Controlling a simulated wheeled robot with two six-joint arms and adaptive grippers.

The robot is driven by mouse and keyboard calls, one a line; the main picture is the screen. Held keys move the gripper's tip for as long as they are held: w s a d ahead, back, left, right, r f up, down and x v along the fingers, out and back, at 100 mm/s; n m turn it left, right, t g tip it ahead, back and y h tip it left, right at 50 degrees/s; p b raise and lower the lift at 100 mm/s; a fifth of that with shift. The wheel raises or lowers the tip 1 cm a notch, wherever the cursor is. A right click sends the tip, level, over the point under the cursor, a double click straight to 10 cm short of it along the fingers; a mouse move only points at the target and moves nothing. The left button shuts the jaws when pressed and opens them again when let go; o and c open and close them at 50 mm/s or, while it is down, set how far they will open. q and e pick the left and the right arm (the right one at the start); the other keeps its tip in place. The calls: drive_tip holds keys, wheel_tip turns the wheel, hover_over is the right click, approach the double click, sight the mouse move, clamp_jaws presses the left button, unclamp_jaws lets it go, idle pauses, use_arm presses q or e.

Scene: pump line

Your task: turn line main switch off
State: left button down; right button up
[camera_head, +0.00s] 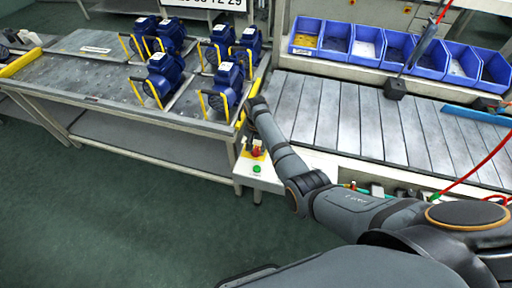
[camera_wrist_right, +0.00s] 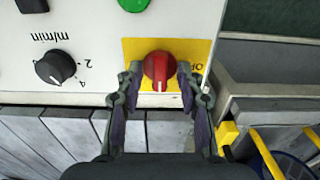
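The line main switch is a red rotary knob (camera_wrist_right: 159,70) on a yellow plate (camera_wrist_right: 196,50). Its grip ridge runs roughly up and down in the right wrist view. Lettering beginning "OF" shows on the plate to its right. In the head view the red knob (camera_head: 257,151) sits at the near left corner of the conveyor line. My right gripper (camera_wrist_right: 159,78) is open, with one fingertip on each side of the knob and small gaps to it. In the head view the right gripper (camera_head: 247,138) is small and partly hidden by my arm. My left gripper is out of view.
A green button (camera_wrist_right: 134,4) and a black dial (camera_wrist_right: 55,68) share the panel. The slatted conveyor (camera_head: 345,115) lies behind it. Blue pumps (camera_head: 225,90) with yellow handles stand on the table to the left. Blue bins (camera_head: 367,45) line the back.

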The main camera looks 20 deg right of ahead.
clamp_jaws()
drive_tip(key=shift+r, duration=0.1)
idle(0.3)
drive_tip(key=n+p, duration=0.2)
drive_tip(key=shift+r+n, duration=0.1)
drive_tip(key=shift+n, duration=0.2)
drive_tip(key=n+p, duration=0.2)
drive_tip(key=n, duration=0.1)
drive_tip(key=shift+n, duration=0.4)
drive_tip(key=n+p, duration=0.2)
drive_tip(key=n, duration=0.3)
drive_tip(key=n+p, duration=0.1)
drive_tip(key=n, duration=0.5)
drive_tip(key=shift+w+n, duration=0.1)
drive_tip(key=shift+n, duration=0.3)
